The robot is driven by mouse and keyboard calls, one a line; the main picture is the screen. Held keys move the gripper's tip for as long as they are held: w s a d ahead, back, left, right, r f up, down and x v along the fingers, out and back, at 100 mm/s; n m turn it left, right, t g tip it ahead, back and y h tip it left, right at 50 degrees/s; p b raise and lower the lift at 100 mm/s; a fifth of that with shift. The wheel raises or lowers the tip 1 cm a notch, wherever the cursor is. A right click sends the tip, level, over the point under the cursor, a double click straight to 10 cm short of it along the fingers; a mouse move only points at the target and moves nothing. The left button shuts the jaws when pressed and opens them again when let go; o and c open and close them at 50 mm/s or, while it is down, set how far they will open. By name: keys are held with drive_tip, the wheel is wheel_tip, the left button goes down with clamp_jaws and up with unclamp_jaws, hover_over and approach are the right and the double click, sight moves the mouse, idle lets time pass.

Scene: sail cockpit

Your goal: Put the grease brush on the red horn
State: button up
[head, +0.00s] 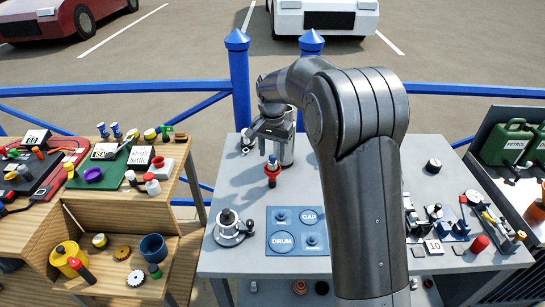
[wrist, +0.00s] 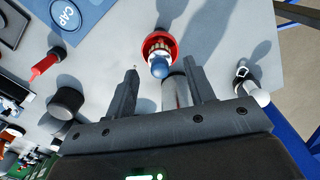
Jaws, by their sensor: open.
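No thing is plainly recognisable as the grease brush or the red horn. A red-collared piece with a blue rounded top (head: 272,171) stands upright on the grey table, and also shows in the wrist view (wrist: 160,45). My gripper (head: 268,142) is open and empty above and behind it; in the wrist view the blue top lies between the fingertips (wrist: 162,72). A red-handled tool with a dark end (wrist: 45,63), possibly the brush, lies in the wrist view; my arm seems to hide it in the head view. A white bottle with a red top (head: 152,184) stands on the left bench.
A metal cylinder (head: 287,150) stands close behind my gripper. A blue mat marked DRUM and CAP (head: 297,240) lies in front, with a metal winch-like piece (head: 230,230) left of it. Small parts crowd the right side. A blue railing (head: 240,85) runs behind.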

sight(272, 156)
wheel_tip(272, 156, up, 10)
drive_tip(key=s+d+r+t, duration=0.1)
drive_tip(key=s+d+r, duration=0.4)
drive_tip(key=s, duration=0.2)
drive_tip(key=s+d+f+n+t, duration=0.1)
drive_tip(key=s+d, duration=0.2)
drive_tip(key=s, duration=0.6)
drive_tip(key=s+d+f+n+t, duration=0.1)
drive_tip(key=s+d, duration=0.3)
drive_tip(key=s, duration=0.5)
drive_tip(key=s+d+f+n+t, duration=0.1)
drive_tip(key=s+d+n+t, duration=0.1)
drive_tip(key=s, duration=0.8)
drive_tip(key=shift+d+t, duration=0.3)
drive_tip(key=shift+d, duration=0.45)
